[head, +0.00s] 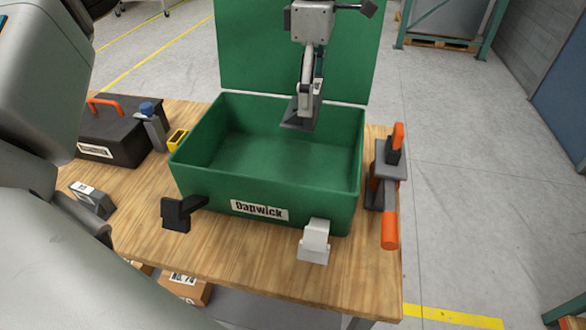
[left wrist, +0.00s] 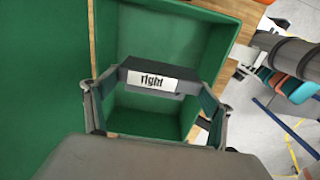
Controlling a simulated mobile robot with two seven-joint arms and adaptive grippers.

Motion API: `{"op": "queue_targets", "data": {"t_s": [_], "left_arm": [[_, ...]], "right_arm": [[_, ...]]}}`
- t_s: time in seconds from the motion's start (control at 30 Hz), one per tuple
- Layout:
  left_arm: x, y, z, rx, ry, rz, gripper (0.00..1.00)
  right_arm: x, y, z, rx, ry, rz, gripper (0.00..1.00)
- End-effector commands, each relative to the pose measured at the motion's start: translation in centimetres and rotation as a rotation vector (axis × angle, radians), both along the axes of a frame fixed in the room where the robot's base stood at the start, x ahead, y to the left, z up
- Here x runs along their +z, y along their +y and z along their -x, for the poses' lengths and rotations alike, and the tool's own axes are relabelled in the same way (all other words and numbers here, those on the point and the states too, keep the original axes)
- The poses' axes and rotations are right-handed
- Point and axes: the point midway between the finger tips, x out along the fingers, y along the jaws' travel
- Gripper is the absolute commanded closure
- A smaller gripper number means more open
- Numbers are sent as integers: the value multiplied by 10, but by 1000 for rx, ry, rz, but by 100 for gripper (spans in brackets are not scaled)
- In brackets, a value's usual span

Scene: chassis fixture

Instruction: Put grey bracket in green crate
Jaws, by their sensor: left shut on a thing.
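My left gripper (head: 302,104) points down over the green crate (head: 260,224), toward its back. It is shut on the grey bracket (head: 298,122), a dark grey piece. In the left wrist view the bracket (left wrist: 140,66) has a white label reading "right" and sits between the two fingers of my left gripper (left wrist: 152,100). The open crate (left wrist: 215,70) shows around and beneath it. I cannot tell exactly how high the bracket is. The crate's lid stands open at the back, and its visible floor looks empty. My right gripper is not in view.
On the wooden table (head: 250,265), a black bracket-like part (head: 177,213) and a white one (head: 314,242) are at the crate's front. A black case (head: 110,140), a labelled grey part (head: 92,198) and a yellow bin (head: 177,139) are left. An orange-handled clamp (head: 389,185) is right.

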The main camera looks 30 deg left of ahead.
Motion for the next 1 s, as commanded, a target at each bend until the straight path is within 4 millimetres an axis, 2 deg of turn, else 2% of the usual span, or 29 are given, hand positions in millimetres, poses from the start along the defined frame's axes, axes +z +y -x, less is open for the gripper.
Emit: {"op": "queue_targets", "data": {"t_s": [0.4, 0.6, 1.0], "left_arm": [[-95, 0, 1, 0, 5, 0, 51], [-135, 0, 1, 0, 3, 1, 51], [-168, 0, 1, 0, 3, 1, 51]], "right_arm": [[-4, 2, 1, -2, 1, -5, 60], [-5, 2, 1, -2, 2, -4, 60], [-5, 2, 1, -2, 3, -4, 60]]}}
